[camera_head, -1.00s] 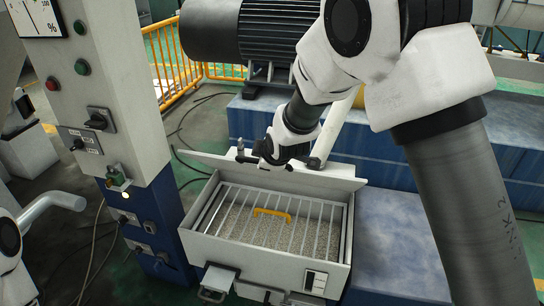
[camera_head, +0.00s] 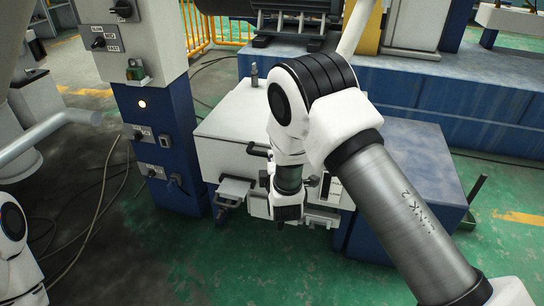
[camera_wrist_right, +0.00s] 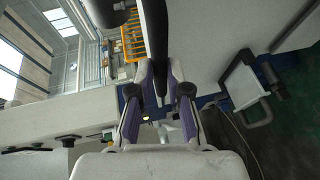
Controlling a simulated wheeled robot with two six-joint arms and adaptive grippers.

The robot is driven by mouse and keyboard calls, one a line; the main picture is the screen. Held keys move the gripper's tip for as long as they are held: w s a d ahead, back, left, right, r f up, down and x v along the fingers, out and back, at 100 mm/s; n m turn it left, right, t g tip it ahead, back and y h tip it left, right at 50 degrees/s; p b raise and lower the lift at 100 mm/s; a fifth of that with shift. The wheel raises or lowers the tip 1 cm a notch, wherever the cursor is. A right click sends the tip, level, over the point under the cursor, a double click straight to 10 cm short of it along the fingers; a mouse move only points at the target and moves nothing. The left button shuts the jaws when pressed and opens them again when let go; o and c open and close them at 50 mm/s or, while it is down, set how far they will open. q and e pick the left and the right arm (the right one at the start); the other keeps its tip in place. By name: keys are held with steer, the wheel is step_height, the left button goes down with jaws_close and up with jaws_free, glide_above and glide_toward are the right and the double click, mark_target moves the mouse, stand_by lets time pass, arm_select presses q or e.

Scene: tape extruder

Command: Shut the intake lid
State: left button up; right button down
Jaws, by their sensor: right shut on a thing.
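The intake lid (camera_head: 225,120) is a pale flat panel. In the head view it lies down over the intake box, covering the grate and the material inside; my right arm hides much of it, so I cannot tell whether it is fully seated. A dark handle (camera_head: 257,149) shows at its front edge. My right gripper (camera_wrist_right: 160,82) is shut on the dark bar of this handle (camera_wrist_right: 155,35) in the right wrist view. In the head view the gripper is mostly hidden by my own wrist, low in front of the box. My left gripper is out of view.
A small chute with a handle (camera_head: 234,190) juts from the box front, left of my right wrist. A control column (camera_head: 165,115) stands close on the left. A blue plinth (camera_head: 410,165) lies to the right. Green floor in front is clear.

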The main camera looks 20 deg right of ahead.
steer(key=shift+f, duration=0.2)
steer(key=c, duration=1.1)
jaws_free()
steer(key=shift+w, duration=0.1)
steer(key=shift+c, duration=0.2)
steer(key=v, duration=1.2)
